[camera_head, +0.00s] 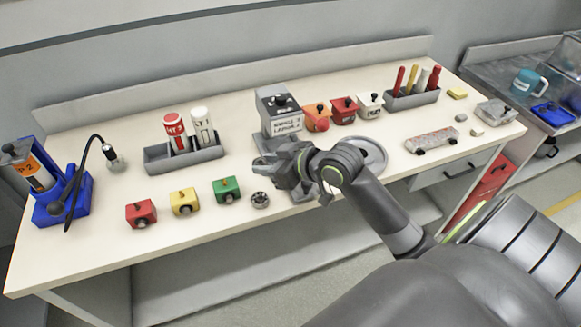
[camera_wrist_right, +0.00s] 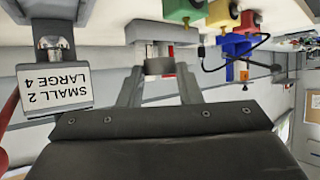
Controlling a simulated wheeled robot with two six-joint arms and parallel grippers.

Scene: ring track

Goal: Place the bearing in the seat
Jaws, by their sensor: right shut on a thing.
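My right gripper (camera_head: 284,168) is over the middle of the table, and its two fingers also show in the right wrist view (camera_wrist_right: 159,82). It is shut on a silver ring-shaped piece, which looks like the bearing (camera_wrist_right: 159,66). In the head view the arm hides the held piece and most of a grey block (camera_head: 302,194). A small round metal part (camera_head: 260,200) lies on the table left of the gripper. My left gripper is not in view.
A grey box with a label (camera_head: 279,112) stands behind the gripper; its label reads SMALL 2 LARGE 4 (camera_wrist_right: 52,86). Red (camera_head: 141,213), yellow (camera_head: 184,201) and green (camera_head: 227,190) blocks stand left. A round grey dish (camera_head: 375,150) lies right, partly behind my arm.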

